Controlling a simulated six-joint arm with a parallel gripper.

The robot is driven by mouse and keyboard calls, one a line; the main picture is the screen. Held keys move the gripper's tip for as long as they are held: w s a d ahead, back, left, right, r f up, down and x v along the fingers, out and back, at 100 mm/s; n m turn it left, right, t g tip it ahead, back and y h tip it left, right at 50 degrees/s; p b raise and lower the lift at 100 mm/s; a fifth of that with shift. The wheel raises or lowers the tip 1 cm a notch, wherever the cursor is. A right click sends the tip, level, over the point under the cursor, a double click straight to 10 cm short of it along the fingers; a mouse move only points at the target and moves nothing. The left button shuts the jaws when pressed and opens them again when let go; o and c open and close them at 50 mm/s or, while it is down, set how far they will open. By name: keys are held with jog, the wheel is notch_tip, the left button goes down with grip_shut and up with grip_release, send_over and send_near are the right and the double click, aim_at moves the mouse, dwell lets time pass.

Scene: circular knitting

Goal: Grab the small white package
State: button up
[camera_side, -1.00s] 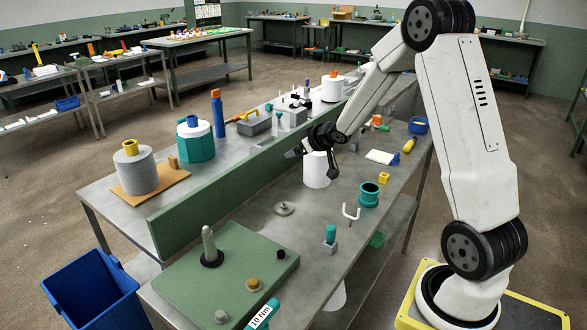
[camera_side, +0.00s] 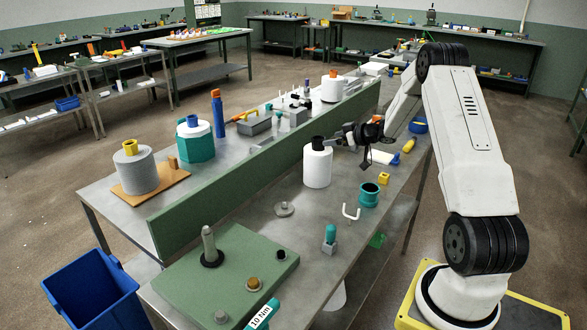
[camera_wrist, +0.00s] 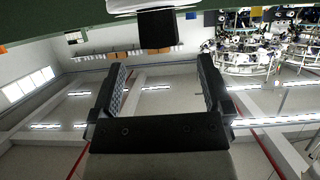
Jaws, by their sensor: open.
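A white cylinder (camera_side: 317,168) with a black core on top stands upright on the bench, in front of the green divider. It also shows upside down at the top edge of the wrist view, as a black core (camera_wrist: 157,30) below a white rim. A flat white item (camera_side: 383,158) lies on the bench behind my gripper; I cannot tell which of these is the package. My gripper (camera_side: 345,138) is level beside the cylinder's top, pointing left. In the wrist view its fingers (camera_wrist: 163,85) are wide apart with nothing between them.
A green divider (camera_side: 240,178) runs along the bench. A teal cup (camera_side: 369,194), white hook (camera_side: 351,211), yellow cube (camera_side: 384,179) and metal disc (camera_side: 284,209) stand nearby. A green plate (camera_side: 215,275) with fittings covers the front. Bench around the disc is clear.

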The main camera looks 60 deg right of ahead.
aim_at(319, 138)
jog(key=shift+x, duration=3.45)
jog(key=shift+d+f, duration=0.1)
grip_shut()
